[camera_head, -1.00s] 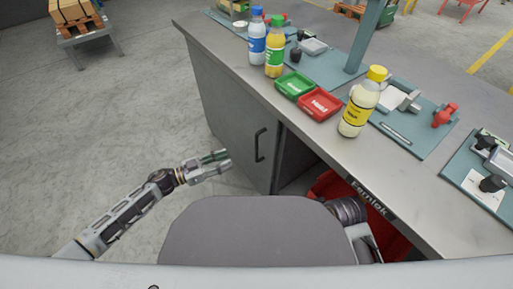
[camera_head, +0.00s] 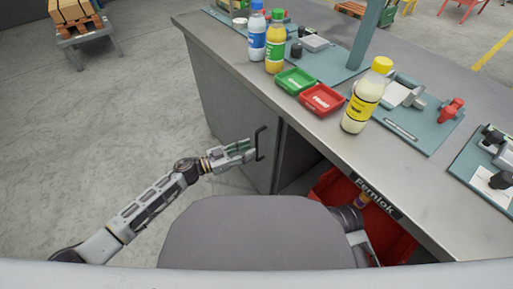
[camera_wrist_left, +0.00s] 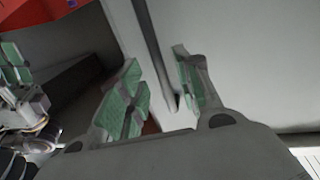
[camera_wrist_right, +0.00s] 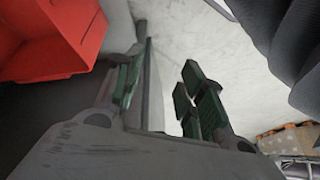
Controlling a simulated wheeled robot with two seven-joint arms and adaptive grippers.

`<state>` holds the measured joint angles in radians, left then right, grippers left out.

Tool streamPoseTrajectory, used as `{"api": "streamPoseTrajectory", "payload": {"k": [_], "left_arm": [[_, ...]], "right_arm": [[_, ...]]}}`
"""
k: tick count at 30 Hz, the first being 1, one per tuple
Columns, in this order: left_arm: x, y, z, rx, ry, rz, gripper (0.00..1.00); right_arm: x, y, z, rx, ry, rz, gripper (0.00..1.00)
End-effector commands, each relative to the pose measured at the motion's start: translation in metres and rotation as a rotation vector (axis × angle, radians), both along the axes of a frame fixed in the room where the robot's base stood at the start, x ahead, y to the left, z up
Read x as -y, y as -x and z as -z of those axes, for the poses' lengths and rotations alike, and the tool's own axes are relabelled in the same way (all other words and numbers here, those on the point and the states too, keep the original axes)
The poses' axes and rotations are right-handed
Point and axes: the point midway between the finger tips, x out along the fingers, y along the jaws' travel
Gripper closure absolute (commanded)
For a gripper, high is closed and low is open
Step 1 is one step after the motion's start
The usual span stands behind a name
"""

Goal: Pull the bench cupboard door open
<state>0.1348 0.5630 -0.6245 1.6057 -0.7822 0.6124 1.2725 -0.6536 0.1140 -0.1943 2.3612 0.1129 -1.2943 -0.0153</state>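The grey bench cupboard door (camera_head: 232,118) is on the front of the bench, left of an open bay. Its dark upright handle (camera_head: 261,143) is near the door's right edge. In the head view the door looks shut or nearly so. My left gripper (camera_head: 250,149) is at the handle. In the left wrist view the handle bar (camera_wrist_left: 150,45) runs between the parted fingers of my left gripper (camera_wrist_left: 158,90), with gaps showing beside it. My right gripper (camera_wrist_right: 165,88) is open; a grey panel edge shows between its fingers, and I cannot tell whether they touch it.
A red crate (camera_head: 398,243) sits in the open bay and shows in the right wrist view (camera_wrist_right: 50,45). The bench top (camera_head: 235,62) holds bottles, a green tray (camera_head: 295,81), a red tray (camera_head: 321,99) and fixtures. Floor left of the door is clear.

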Motion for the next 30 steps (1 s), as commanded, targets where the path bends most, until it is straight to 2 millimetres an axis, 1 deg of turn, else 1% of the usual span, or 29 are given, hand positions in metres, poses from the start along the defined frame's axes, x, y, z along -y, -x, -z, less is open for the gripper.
{"api": "streamPoseTrajectory", "payload": {"k": [1, 3, 9, 14, 23, 26, 30], "left_arm": [[0.007, -0.003, 0.000, 0.003, 0.002, 0.000, 0.66], [0.015, -0.007, 0.000, 0.002, 0.002, 0.000, 0.66], [0.031, -0.015, 0.000, 0.001, 0.000, -0.001, 0.66], [0.037, -0.018, 0.000, 0.001, 0.000, -0.001, 0.66], [0.038, -0.018, -0.001, 0.000, 0.001, -0.001, 0.66], [0.038, -0.018, 0.000, 0.001, 0.000, -0.001, 0.78], [0.038, -0.018, 0.000, 0.001, 0.000, -0.001, 0.96]], "right_arm": [[-0.001, -0.001, 0.006, 0.004, -0.004, 0.000, 0.60], [-0.002, -0.002, 0.010, 0.013, -0.011, 0.002, 0.60], [-0.005, -0.001, 0.022, 0.025, -0.029, 0.006, 0.60], [-0.006, 0.003, 0.030, 0.019, -0.034, 0.007, 0.60], [-0.006, -0.001, 0.027, 0.033, -0.036, 0.006, 0.60], [-0.006, -0.002, 0.026, 0.035, -0.035, 0.006, 0.60], [-0.006, -0.003, 0.025, 0.036, -0.034, 0.006, 0.60]]}}
